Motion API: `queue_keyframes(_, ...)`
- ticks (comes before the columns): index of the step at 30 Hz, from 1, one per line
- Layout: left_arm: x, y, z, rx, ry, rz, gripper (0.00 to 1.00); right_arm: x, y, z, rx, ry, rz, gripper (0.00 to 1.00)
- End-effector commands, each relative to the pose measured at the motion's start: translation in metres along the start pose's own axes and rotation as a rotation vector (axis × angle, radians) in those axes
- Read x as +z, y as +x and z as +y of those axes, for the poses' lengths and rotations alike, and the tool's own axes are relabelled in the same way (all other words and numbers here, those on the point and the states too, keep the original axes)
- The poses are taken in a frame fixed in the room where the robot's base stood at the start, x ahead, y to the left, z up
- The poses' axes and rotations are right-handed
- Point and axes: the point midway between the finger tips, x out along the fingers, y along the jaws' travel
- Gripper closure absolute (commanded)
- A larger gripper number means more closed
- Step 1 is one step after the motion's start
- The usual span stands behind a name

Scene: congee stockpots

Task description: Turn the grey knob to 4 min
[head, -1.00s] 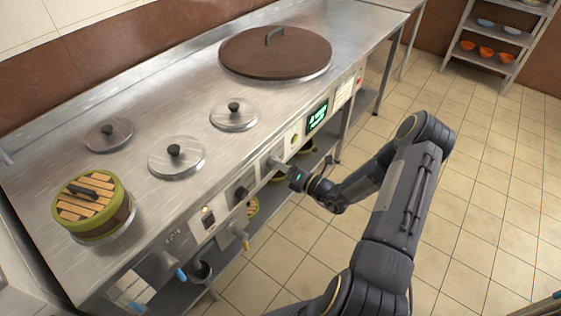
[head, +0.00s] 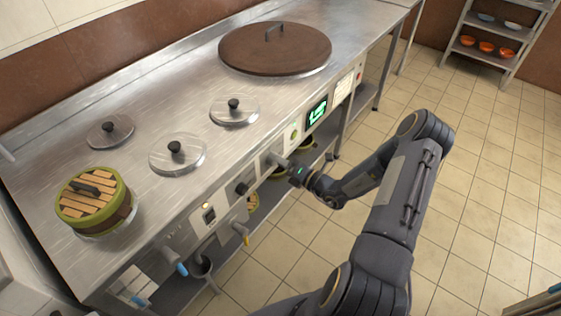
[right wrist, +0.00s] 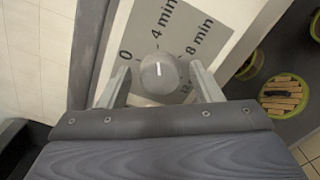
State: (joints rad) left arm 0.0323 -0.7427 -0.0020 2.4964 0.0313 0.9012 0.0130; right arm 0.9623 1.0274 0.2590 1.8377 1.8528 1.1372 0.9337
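The grey knob (right wrist: 158,74) is on the light dial plate in the right wrist view, with 0, 4 min, 8 min and a partly hidden 12 around it. Its white mark points upward, roughly toward the 4. My right gripper (right wrist: 160,82) has one finger on each side of the knob, with a visible gap on both sides, so it is open around or just in front of it. In the head view my right gripper (head: 281,162) is at the counter's front panel and hides the knob. My left gripper is not in view.
The steel counter (head: 150,105) carries several lids and a bamboo steamer (head: 95,203). A dark knob (head: 242,188), a green button (head: 294,134) and a lit display (head: 316,112) flank the gripper on the panel. Steamers stand on the lower shelf.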

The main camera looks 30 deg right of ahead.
Motion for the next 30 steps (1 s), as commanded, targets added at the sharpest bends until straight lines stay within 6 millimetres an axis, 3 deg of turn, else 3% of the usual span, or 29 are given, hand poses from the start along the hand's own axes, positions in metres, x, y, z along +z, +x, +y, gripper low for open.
queue_keyframes(10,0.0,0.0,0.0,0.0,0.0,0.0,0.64,0.0,-0.004,0.0,-0.001,0.0,0.0,0.39)
queue_keyframes(21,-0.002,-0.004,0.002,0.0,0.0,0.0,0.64,0.001,-0.061,-0.001,-0.004,0.0,-0.002,0.39)
queue_keyframes(30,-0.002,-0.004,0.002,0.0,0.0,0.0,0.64,0.0,-0.079,0.0,0.0,0.0,0.001,0.39)
